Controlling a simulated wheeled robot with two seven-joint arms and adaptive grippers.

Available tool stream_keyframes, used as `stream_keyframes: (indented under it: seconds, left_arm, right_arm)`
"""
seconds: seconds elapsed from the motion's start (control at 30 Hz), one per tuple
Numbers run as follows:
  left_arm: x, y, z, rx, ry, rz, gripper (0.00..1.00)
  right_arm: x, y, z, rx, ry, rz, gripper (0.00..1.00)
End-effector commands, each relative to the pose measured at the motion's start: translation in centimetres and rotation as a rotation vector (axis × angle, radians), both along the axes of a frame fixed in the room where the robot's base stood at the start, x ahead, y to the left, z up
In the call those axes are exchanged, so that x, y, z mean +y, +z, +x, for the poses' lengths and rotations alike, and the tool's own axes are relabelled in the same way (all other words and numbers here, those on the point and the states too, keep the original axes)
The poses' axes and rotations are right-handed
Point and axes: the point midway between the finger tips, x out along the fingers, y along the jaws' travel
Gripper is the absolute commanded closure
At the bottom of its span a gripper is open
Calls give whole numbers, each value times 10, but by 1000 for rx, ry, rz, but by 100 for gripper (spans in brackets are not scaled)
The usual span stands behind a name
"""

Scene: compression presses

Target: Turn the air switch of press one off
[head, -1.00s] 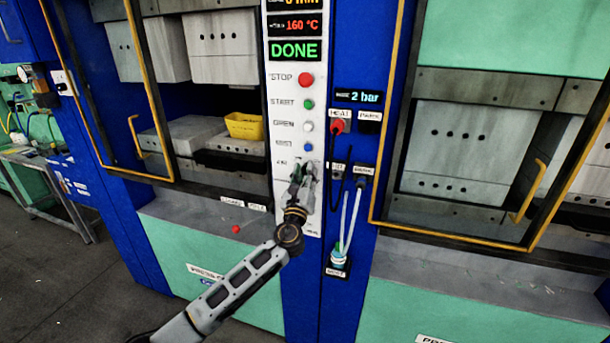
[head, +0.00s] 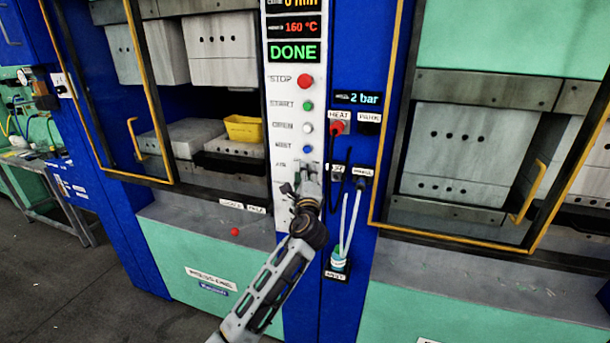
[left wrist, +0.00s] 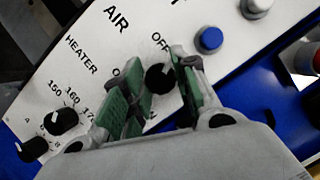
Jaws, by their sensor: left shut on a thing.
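The air switch (left wrist: 160,78) is a small black round knob with a white mark. It sits below the AIR label on the white control panel (left wrist: 205,75), with OFF and ON lettering beside it. The exact direction of its mark is hard to tell. My left gripper (left wrist: 157,85) has its green-padded fingers on either side of the knob and is shut on it. In the head view my left gripper (head: 305,178) is at the lower part of the panel and hides the knob. My right gripper is not in view.
Heater knobs (left wrist: 61,120) are at the left in the wrist view, and a blue button (left wrist: 209,40) is close by the right finger. Right of the panel are a red heat plug (head: 338,127), cables and a 2 bar display (head: 358,98). A yellow tray (head: 243,127) stands inside the left press.

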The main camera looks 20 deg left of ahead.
Motion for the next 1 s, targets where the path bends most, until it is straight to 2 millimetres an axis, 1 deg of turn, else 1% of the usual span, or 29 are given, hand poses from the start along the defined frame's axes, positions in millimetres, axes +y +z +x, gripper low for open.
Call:
stream_keyframes:
  seconds: [0.1,0.3,0.77,0.8,0.97,1.0]
  left_arm:
    - [0,1,0,3,1,-70,95]
    - [0,1,0,6,1,-138,95]
    - [1,0,0,6,1,-159,95]
    - [1,0,0,6,1,-159,70]
    - [0,0,0,6,1,-158,49]
    - [0,0,0,6,0,-158,49]
  right_arm:
    - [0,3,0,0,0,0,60]
    - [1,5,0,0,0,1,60]
    - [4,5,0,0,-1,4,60]
    - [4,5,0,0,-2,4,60]
    - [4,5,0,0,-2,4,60]
    - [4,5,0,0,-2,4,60]
